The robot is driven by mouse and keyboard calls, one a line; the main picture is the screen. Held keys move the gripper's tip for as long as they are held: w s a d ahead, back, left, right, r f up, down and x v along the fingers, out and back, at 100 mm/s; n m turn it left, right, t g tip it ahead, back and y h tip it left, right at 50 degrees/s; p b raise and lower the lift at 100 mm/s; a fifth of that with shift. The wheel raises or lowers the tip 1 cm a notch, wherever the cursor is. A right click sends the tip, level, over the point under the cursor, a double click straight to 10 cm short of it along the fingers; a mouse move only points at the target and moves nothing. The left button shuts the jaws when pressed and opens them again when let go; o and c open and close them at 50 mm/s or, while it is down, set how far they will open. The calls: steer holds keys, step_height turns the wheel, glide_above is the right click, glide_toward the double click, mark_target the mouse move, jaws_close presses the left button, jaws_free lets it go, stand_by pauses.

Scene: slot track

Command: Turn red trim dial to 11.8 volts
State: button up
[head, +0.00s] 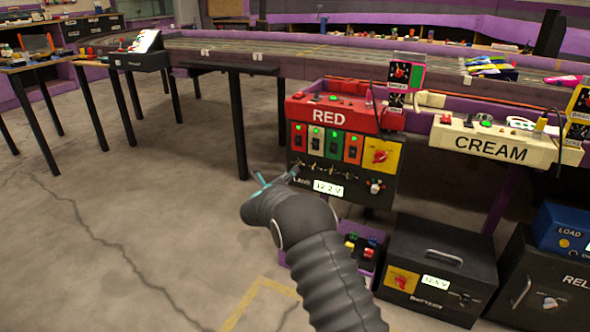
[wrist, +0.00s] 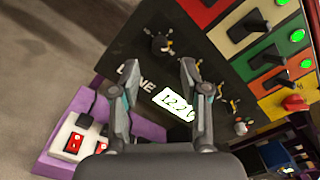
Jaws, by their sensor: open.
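The black panel (head: 310,188) under the RED sign (head: 330,117) bears a display (head: 329,188) reading 12.2 V. A small pale knob (head: 375,187) sits right of the display, and a red rotary switch (head: 380,156) sits on a yellow plate above it. My gripper (head: 278,172) is open and empty before the panel's left side, apart from the knob. In the wrist view its spread fingers (wrist: 148,80) face the panel. The right finger partly covers the display (wrist: 177,104); the knob (wrist: 240,125) lies beyond that finger. The knob's pointer is too small to read.
A purple box with coloured buttons (head: 362,247) and a black battery box (head: 440,265) stand below on the floor. The CREAM station (head: 495,146) is at right. Open floor lies left.

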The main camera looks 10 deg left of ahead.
mark_target(297, 165)
steer(key=shift+x, duration=2.45)
jaws_close()
